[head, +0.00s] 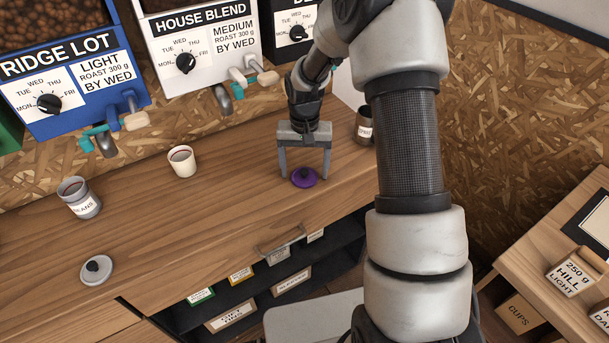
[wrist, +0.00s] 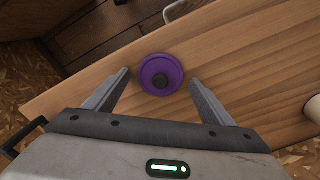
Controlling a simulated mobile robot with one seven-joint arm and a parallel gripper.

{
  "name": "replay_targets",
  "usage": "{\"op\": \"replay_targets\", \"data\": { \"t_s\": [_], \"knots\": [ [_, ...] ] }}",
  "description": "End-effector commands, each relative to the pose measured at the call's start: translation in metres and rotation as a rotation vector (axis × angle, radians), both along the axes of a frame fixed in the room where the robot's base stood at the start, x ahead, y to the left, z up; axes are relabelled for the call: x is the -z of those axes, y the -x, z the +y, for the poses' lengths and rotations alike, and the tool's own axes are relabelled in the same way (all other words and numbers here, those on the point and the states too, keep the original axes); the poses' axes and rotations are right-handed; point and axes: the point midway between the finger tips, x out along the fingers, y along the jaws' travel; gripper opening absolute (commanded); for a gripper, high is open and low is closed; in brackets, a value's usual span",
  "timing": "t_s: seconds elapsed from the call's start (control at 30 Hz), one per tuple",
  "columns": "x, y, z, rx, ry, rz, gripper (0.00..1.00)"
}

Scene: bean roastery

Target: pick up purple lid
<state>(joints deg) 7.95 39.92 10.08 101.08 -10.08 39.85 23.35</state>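The purple lid (head: 304,177) is a round disc with a dark knob, lying on the wooden counter near its front edge. In the wrist view the purple lid (wrist: 160,75) shows just beyond and between the fingertips, with its knob facing the camera. My gripper (head: 306,177) points down at the lid with its two fingers spread wide. In the wrist view my gripper (wrist: 158,76) is open, and nothing is between its fingers at their roots. I cannot tell whether the fingertips touch the counter.
A grey canister (head: 79,198), a grey lid (head: 97,270) and a cream cup (head: 182,161) stand to the left on the counter. A dark jar (head: 364,125) is behind my gripper on the right. Bean dispensers (head: 205,45) line the wall.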

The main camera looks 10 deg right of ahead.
Motion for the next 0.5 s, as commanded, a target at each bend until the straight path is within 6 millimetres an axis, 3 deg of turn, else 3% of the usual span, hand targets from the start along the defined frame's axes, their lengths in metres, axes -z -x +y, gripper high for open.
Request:
{"op": "replay_targets", "data": {
  "t_s": [0.03,0.2,0.5],
  "knots": [
    [-0.0001,0.0001,-0.0001,0.000,0.000,0.000,0.67],
    [-0.0002,0.0001,-0.0001,0.000,0.000,0.000,0.38],
    [-0.0016,0.0000,-0.0001,0.000,0.000,0.000,0.37]
  ]
}}
